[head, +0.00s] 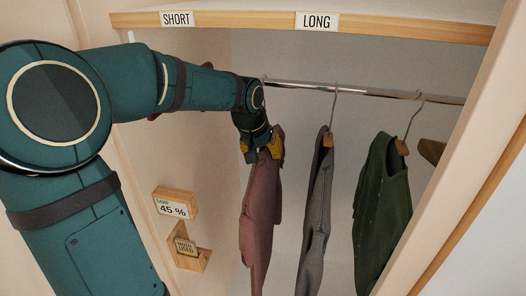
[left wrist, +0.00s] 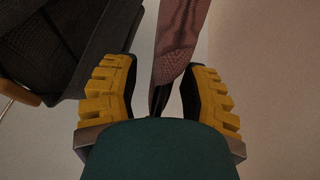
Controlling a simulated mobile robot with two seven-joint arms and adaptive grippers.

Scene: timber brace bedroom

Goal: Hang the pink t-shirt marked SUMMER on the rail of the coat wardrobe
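A dusky pink garment (head: 262,210) hangs below the left end of the rail (head: 350,92) in the wardrobe, seen edge-on. No SUMMER marking shows on the side I see. My left gripper (head: 262,148) is at the garment's top, just below the rail. In the left wrist view the yellow fingers of my left gripper (left wrist: 160,95) stand wide apart. The pink cloth (left wrist: 180,45) lies between and beyond them, close to the right finger. My arm hides most of the garment's hanger, so I cannot clearly see its hook on the rail. My right gripper is not in view.
A grey garment (head: 316,210) and a dark green one (head: 383,210) hang to the right on wooden hangers. A shelf (head: 400,27) with SHORT (head: 175,18) and LONG (head: 317,21) signs runs above. A 45 % sign (head: 173,208) and small wooden holder (head: 188,250) are on the left wall.

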